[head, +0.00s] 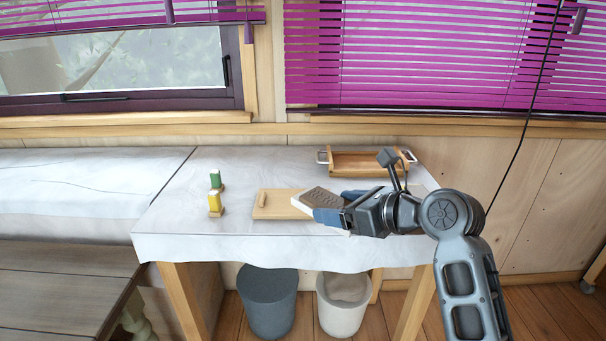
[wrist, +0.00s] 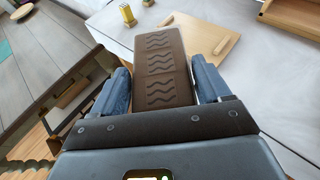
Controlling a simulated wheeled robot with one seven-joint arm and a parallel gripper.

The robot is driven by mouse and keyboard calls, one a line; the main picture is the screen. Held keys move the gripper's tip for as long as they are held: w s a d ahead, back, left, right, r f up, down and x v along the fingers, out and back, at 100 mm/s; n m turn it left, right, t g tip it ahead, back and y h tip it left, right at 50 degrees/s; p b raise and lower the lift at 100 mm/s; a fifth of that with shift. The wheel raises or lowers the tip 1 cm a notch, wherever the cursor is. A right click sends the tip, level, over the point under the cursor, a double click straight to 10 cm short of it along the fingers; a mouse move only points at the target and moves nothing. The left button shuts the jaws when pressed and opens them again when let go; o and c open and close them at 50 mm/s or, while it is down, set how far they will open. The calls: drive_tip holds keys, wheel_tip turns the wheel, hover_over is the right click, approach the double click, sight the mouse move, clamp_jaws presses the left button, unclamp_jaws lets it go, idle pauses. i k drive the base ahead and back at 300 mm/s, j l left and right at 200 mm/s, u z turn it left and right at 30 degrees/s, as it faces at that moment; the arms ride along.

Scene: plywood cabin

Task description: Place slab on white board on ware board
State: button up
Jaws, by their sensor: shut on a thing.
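The slab on white board (head: 320,198) is a brown block with a wavy relief pattern and a pale edge beneath it. My gripper (head: 338,208) is shut on it, with a blue finger on each side. In the wrist view the slab (wrist: 160,68) lies between the two fingers, its far end pointing away. The ware board (head: 272,211) is a flat light-wood board on the table, with a small raised bar near its left end. The slab overlaps its right part in the head view. In the wrist view the ware board (wrist: 213,42) shows beyond and right of the slab.
The cloth-covered table (head: 180,220) carries a green piece (head: 216,179) and a yellow piece (head: 214,200) left of the ware board. A wooden tray with handles (head: 355,164) stands at the back right. Two bins, grey (head: 268,305) and white (head: 340,315), stand below.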

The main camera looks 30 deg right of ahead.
sight(356, 163)
drive_tip(key=i+l, duration=1.1)
